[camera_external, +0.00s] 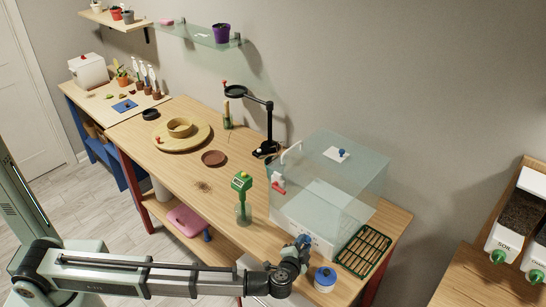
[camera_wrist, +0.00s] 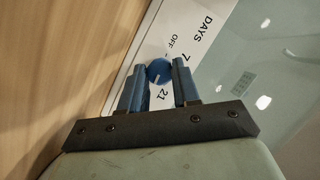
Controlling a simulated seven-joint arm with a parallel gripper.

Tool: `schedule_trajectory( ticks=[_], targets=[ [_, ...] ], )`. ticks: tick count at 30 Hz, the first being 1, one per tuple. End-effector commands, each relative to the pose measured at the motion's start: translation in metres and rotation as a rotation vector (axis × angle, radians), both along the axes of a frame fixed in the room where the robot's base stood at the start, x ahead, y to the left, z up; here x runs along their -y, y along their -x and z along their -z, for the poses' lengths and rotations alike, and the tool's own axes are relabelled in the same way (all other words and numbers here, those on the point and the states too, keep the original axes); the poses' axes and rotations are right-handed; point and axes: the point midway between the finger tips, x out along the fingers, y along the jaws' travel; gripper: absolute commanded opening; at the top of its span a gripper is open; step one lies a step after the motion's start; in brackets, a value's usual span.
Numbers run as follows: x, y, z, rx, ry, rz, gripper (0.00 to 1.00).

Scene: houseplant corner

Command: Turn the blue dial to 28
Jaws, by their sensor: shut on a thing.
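The blue dial (camera_wrist: 158,70) sits on a white panel (camera_wrist: 153,38) marked DAYS, with OFF, 7 and 21 legible around it. No 28 can be read; part of the scale is hidden behind my gripper. A pale mark shows on the dial's face, but I cannot tell exactly which number it points to. My gripper (camera_wrist: 158,76) is shut on the dial, one blue finger on each side. In the external view my gripper (camera_external: 303,241) is at the front of the clear case (camera_external: 335,185), at its white base strip; the dial is hidden there.
A blue-lidded jar (camera_external: 325,278) stands close to my wrist. A green rack (camera_external: 363,250) lies right of the case. The bench (camera_external: 195,183) is mostly clear around the brown saucer (camera_external: 213,158).

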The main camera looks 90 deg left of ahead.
Motion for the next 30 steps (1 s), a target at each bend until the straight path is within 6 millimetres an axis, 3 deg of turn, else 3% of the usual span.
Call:
schedule_trajectory(
  ticks=[12,28,29,30],
  targets=[
    [0.0009,-0.0014,0.0009,-0.127,-0.129,0.002,0.01],
    [0.0008,-0.0012,0.0011,-0.142,-0.143,0.002,0.01],
    [0.0008,-0.0012,0.0011,-0.142,-0.143,0.002,0.32],
    [0.0008,-0.0012,0.0011,-0.142,-0.143,0.002,0.36]
  ],
)
